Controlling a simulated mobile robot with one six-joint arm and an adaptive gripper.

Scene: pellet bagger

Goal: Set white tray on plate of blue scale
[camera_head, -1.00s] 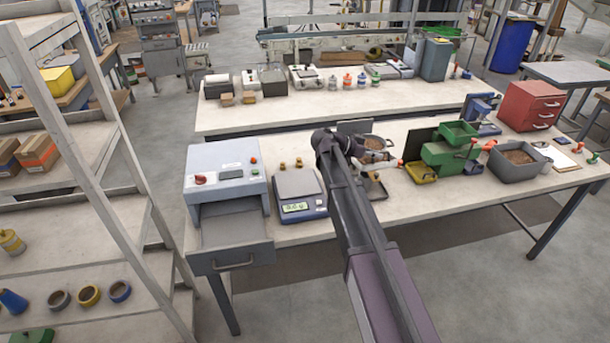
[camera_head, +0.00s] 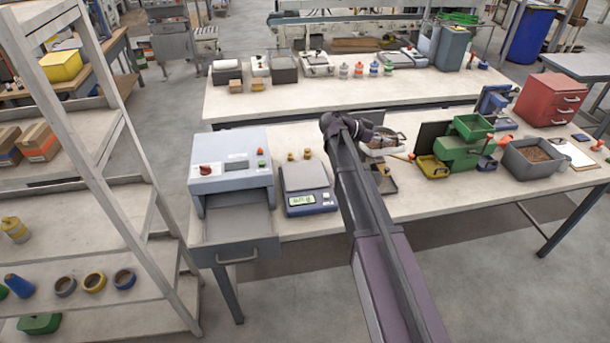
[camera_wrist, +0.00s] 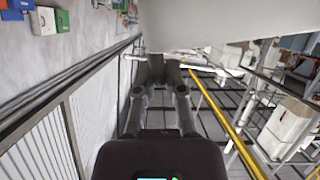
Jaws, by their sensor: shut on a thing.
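The blue scale (camera_head: 307,203) stands on the near bench with its grey plate (camera_head: 302,176) bare and its display lit. My gripper (camera_head: 368,131) is above the bench, to the right of and behind the scale, partly hidden by my own arm. In the wrist view my gripper (camera_wrist: 160,66) has its fingers close together at the edge of a broad pale surface, which looks like the white tray (camera_wrist: 225,22). In the head view a pale-rimmed tray (camera_head: 388,149) with brown content shows beside my gripper, partly covered by it. The exact grip contact is not clear.
A grey machine with an open drawer (camera_head: 236,247) stands left of the scale. Two small brass weights (camera_head: 299,155) stand behind the scale. Green bins (camera_head: 462,150), a grey pellet bin (camera_head: 533,157) and a red cabinet (camera_head: 548,99) stand to the right. A shelf rack (camera_head: 90,180) is at left.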

